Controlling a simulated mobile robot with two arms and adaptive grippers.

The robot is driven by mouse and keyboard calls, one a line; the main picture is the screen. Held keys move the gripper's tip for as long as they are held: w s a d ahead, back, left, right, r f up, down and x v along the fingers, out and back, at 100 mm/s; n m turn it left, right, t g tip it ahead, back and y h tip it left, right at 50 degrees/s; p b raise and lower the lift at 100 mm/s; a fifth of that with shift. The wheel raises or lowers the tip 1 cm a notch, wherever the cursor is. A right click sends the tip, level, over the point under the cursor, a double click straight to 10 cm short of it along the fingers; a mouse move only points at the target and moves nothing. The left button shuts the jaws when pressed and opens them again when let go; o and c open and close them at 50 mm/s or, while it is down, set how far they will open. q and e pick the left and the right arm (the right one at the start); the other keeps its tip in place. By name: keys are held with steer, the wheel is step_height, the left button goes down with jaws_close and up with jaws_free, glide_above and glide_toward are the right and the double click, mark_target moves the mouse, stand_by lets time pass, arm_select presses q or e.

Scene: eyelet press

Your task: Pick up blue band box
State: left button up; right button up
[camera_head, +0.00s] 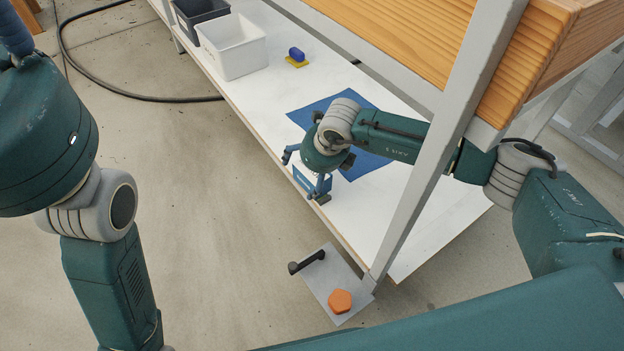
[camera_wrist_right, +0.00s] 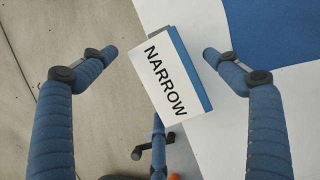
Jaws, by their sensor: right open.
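The blue band box (camera_head: 303,181) stands at the front edge of the white lower shelf, partly hidden under my right gripper. In the right wrist view the box (camera_wrist_right: 165,85) shows a white top marked NARROW and a blue strip along its right side. My right gripper (camera_head: 308,180) is open above the box, its fingers spread around it. In the right wrist view the gripper (camera_wrist_right: 160,54) has fingers apart on both sides of the box, with visible gaps. A third finger is below the box in that view.
A blue mat (camera_head: 365,165) lies behind the box. A blue and yellow object (camera_head: 297,57), a white bin (camera_head: 232,47) and a dark bin (camera_head: 198,12) are farther along the shelf. A grey post (camera_head: 440,140) and wooden top stand close to my right arm. A grey plate (camera_head: 324,277) holds an orange pentagon (camera_head: 340,301).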

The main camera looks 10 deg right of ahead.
steer(key=shift+f, duration=0.2)
stand_by(0.6)
steer(key=c, duration=1.4)
steer(key=shift+r, duration=0.1)
